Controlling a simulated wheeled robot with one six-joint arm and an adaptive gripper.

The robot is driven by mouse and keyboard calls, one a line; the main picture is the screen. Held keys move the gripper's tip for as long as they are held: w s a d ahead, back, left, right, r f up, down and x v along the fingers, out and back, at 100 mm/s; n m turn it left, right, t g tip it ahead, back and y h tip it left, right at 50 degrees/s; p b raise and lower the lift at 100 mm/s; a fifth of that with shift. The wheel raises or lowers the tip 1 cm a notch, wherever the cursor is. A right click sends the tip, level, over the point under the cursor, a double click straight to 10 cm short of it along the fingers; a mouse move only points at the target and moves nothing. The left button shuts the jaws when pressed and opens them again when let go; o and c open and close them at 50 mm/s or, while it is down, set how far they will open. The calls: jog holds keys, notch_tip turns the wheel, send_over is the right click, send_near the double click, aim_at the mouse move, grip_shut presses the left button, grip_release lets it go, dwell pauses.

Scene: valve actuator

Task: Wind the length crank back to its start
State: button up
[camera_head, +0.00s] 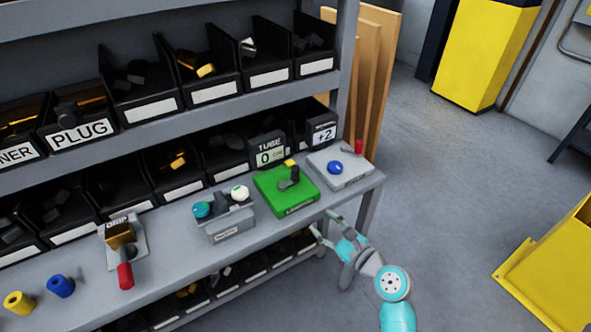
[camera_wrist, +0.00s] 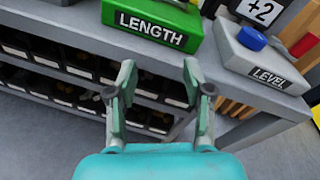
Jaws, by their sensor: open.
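The length crank unit is a green box (camera_head: 286,190) on the bench, with a dark crank handle (camera_head: 295,174) and a small yellow block (camera_head: 290,163) on top. In the wrist view the green box (camera_wrist: 155,22) shows its LENGTH label, and its top is mostly cut off. Behind it a TUBE display (camera_head: 268,155) reads 0. My gripper (camera_head: 325,224) is open and empty, in front of and below the bench edge, apart from the green box. In the wrist view the two fingers (camera_wrist: 158,82) are spread below the LENGTH label.
A grey LEVEL box (camera_head: 342,172) with a blue knob and red handle stands right of the green box, under a +2 display (camera_head: 323,133). A grey fixture (camera_head: 228,222) stands left.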

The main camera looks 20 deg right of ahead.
aim_at(295, 168)
jog(key=w+d+r+m+y, duration=0.1)
jog(key=w+r+m+y, duration=0.15)
jog(key=w+r, duration=0.45)
jog(key=shift+y, duration=0.25)
jog(key=x, duration=0.9)
jog(key=shift+a+r, duration=0.2)
jog(key=shift+r, duration=0.2)
jog(key=shift+c, duration=0.2)
grip_shut()
